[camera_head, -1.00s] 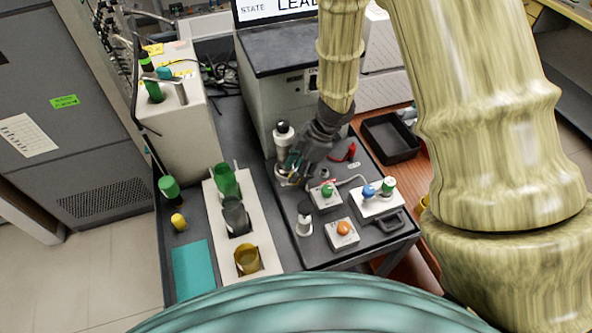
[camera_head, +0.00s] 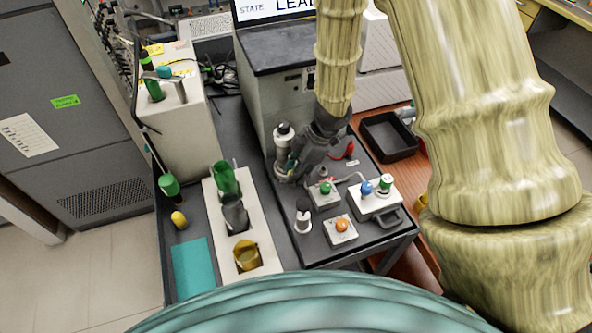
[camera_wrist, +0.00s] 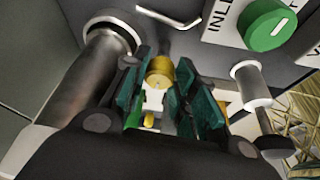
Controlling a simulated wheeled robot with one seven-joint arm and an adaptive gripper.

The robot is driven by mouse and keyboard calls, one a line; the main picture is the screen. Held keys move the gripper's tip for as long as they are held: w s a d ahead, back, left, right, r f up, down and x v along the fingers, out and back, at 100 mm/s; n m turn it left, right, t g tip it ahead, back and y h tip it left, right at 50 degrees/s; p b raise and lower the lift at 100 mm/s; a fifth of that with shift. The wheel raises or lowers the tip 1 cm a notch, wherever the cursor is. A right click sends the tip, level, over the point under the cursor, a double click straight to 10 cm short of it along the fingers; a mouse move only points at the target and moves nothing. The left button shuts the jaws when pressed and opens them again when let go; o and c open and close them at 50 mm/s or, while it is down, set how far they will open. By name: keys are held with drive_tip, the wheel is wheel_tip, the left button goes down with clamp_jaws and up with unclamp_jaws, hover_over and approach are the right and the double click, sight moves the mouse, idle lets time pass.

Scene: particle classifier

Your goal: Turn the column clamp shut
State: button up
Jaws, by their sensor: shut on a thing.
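The column (camera_head: 283,142), a light metal cylinder with a dark cap, stands at the front of the grey cabinet in the head view. In the wrist view a thick metal column (camera_wrist: 98,75) stands to the left of my fingers. My gripper (camera_wrist: 158,95) has teal finger pads and is shut on a brass-coloured knob, which I take to be the clamp (camera_wrist: 158,71). The knob's face shows between the fingertips; its sides are partly hidden. In the head view my gripper (camera_head: 290,172) is beside the column's lower part, its fingertips mostly hidden.
A green-knob box (camera_head: 325,196), a box with blue and green knobs (camera_head: 374,203) and an orange-button box (camera_head: 340,231) stand close in front. A rack (camera_head: 222,210) with cups is to the left. A black tray (camera_head: 390,137) lies at right. The wrist view shows a green INLET knob (camera_wrist: 266,24).

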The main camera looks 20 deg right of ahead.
drive_tip(key=shift+f, duration=0.1)
drive_tip(key=m+t, duration=0.1)
drive_tip(key=m, duration=0.3)
drive_tip(key=shift+s+a+m+t+h+b, duration=0.2)
drive_tip(key=shift+m+t+h+b, duration=0.1)
drive_tip(key=shift+m+t+b, duration=0.1)
drive_tip(key=m+t+h+b, duration=0.1)
drive_tip(key=m, duration=0.3)
drive_tip(key=shift+s+f+b, duration=0.1)
drive_tip(key=shift+b, duration=0.3)
drive_tip(key=m+h, duration=0.1)
drive_tip(key=m, duration=0.2)
drive_tip(key=m+t+h+b, duration=0.1)
drive_tip(key=m, duration=0.1)
drive_tip(key=shift+a+m, duration=0.2)
drive_tip(key=shift+m, duration=0.2)
drive_tip(key=shift+m+h, duration=0.7)
drive_tip(key=shift+m, duration=0.8)
drive_tip(key=shift+r, duration=0.2)
drive_tip(key=o, duration=0.7)
drive_tip(key=shift+o, duration=0.2)
drive_tip(key=v, duration=1.1)
drive_tip(key=shift+r, duration=0.4)
